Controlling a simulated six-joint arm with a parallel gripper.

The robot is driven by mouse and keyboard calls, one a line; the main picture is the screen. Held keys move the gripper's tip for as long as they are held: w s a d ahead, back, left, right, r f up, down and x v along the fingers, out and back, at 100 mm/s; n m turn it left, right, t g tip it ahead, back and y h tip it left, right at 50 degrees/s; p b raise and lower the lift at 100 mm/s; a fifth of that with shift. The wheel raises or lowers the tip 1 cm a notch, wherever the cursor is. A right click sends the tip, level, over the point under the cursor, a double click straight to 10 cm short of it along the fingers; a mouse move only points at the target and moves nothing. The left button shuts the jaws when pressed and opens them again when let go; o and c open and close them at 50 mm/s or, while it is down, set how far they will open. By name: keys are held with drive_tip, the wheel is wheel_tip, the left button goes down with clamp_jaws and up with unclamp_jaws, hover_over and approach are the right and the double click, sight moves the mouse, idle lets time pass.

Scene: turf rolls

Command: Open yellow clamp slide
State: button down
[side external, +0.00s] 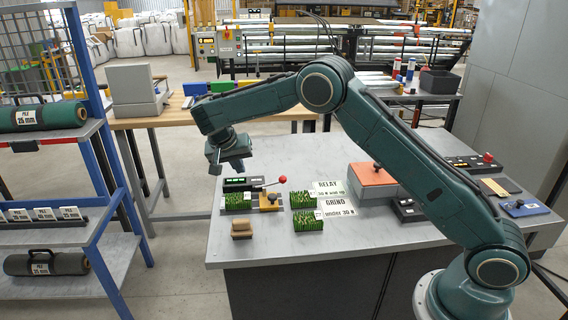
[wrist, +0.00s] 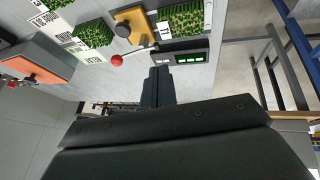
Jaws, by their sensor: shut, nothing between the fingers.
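The yellow clamp slide (side external: 268,201) sits on the grey bench at the right end of a small fixture, beside a green turf sample (side external: 238,202). In the wrist view the yellow slide (wrist: 132,24) is at the top, with a dark knob on it and turf (wrist: 181,20) to its right. A thin lever with a red ball (side external: 283,179) reaches out near the slide; the ball also shows in the wrist view (wrist: 117,60). My gripper (side external: 229,167) is above and left of the slide, apart from it. Its fingers (wrist: 158,73) are together and empty.
A black display box (side external: 243,184) with lit readouts stands just behind the fixture, close below my gripper. Two turf samples (side external: 300,199) (side external: 308,219) and printed GRIND and RELAY cards lie to the right. The bench front right is clear.

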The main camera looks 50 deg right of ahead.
drive_tip(key=s+a+r+n+h, duration=0.2)
drive_tip(key=s+a+r, duration=0.1)
drive_tip(key=a, duration=0.3)
drive_tip(key=f, duration=0.5)
drive_tip(key=shift+s+f, duration=0.1)
drive_tip(key=shift+s, duration=0.15)
approach(268, 202)
drive_tip(key=shift+g, duration=0.3)
drive_tip(key=w+f, duration=0.3)
drive_tip(key=shift+a+f, duration=0.25)
drive_tip(key=shift+a, duration=0.1)
drive_tip(key=shift+s+d+r, duration=0.15)
drive_tip(key=shift+s+d, duration=0.2)
drive_tip(key=shift+d, duration=0.05)
drive_tip(key=shift+s+d, duration=0.35)
drive_tip(key=shift+d, duration=0.2)
drive_tip(key=shift+s+d, duration=0.35)
drive_tip(key=shift+d, duration=0.25)
